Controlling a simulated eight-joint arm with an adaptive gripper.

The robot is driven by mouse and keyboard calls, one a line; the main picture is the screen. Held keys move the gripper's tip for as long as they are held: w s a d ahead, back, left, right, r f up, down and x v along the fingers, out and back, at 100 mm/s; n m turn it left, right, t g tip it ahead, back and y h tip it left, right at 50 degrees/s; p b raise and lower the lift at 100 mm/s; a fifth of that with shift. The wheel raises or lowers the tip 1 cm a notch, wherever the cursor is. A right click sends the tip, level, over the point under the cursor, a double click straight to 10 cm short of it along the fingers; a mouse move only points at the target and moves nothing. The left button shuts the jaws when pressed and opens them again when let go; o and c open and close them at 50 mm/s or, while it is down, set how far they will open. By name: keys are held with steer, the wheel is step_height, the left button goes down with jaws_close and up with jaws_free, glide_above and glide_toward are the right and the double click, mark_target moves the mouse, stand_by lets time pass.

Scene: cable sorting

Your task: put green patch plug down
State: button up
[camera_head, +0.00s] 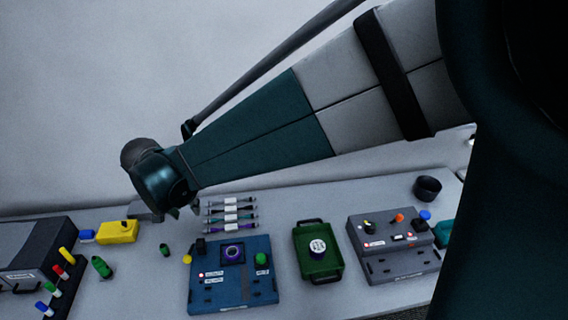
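My arm reaches from the upper right to the left, and its dark teal wrist hangs over the back of the table. My gripper (193,208) shows only as a small dark piece below the wrist; its fingers are too small and hidden to read, and I cannot see whether it holds anything. A green plug-like piece (102,267) lies on the table beside the left rack. A smaller green piece (164,250) sits to its right. I cannot tell which of them is the green patch plug. Both are apart from my gripper.
A dark rack (36,258) with coloured plugs stands at left, near a yellow block (117,231). A blue panel (233,275) stands centre, with striped cables (231,215) behind it. A green tray (318,267), grey control box (392,246) and black cup (427,188) are to the right.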

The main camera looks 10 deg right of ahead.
steer(key=s+d+r, duration=0.1)
steer(key=d+r, duration=0.2)
steer(key=d, duration=0.4)
steer(key=s+d+r, duration=0.1)
steer(key=d+r, duration=0.2)
steer(key=d, duration=0.4)
steer(key=s+d+r+n+t, duration=0.1)
steer(key=s+d, duration=0.7)
steer(key=d, duration=0.5)
steer(key=s+d+r+n+t, duration=0.1)
steer(key=s+d, duration=0.8)
steer(key=d, duration=0.4)
steer(key=shift+d+r+t+y, duration=0.3)
steer(key=shift+d+t, duration=0.1)
steer(key=shift+f, duration=0.1)
steer(key=shift+f+b, duration=1.5)
steer(key=shift+b, duration=0.1)
